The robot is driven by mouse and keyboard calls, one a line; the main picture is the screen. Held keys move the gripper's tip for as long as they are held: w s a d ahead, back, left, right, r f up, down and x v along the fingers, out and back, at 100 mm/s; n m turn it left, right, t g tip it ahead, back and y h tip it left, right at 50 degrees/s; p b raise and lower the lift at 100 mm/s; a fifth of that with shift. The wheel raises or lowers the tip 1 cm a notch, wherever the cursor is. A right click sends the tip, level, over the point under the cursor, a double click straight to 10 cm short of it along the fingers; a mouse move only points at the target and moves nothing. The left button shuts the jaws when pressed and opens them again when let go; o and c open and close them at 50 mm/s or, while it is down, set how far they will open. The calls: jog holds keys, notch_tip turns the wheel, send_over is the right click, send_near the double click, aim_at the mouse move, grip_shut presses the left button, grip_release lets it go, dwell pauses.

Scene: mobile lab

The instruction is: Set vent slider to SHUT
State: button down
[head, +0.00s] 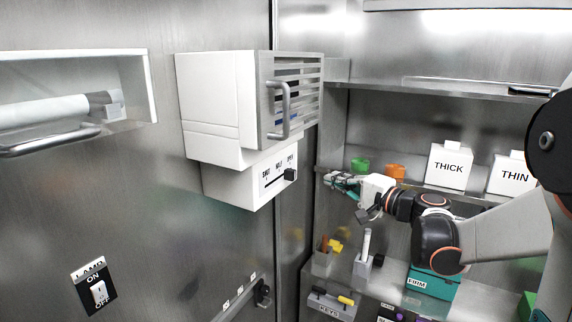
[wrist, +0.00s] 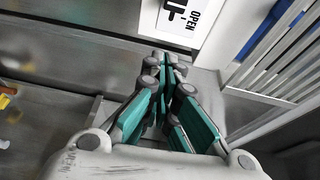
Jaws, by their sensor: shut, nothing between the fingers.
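The vent slider is a black knob (head: 290,174) on a short slot on the sloped front of the white wall box. It stands at the right end of its slot, under the OPEN label; SHUT is at the left end and HALF between. My gripper (head: 330,180) is shut and empty, to the right of the box and apart from the knob in the head view. In the wrist view, my teal-padded fingers (wrist: 166,70) point toward the panel edge near the OPEN label (wrist: 193,20).
Above the slider is a louvred vent cover (head: 298,88) with a grey handle. Behind my gripper a shelf holds green and orange items (head: 395,171) and white boxes marked THICK (head: 450,166) and THIN. A LAMP switch (head: 98,291) is at lower left.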

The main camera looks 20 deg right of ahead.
aim_at(290, 174)
jog(key=w+a, duration=0.2)
jog(key=w+a+p, duration=0.1)
jog(key=w+a, duration=0.1)
jog(key=w+a+p, duration=0.1)
jog(key=w, duration=0.2)
jog(key=shift+a+r, duration=0.35)
jog(key=shift+a, duration=0.05)
jog(key=shift+s+a, duration=0.2)
jog(key=shift+s, duration=0.1)
jog(key=shift+w+f, duration=0.15)
jog(key=shift+a, duration=0.1)
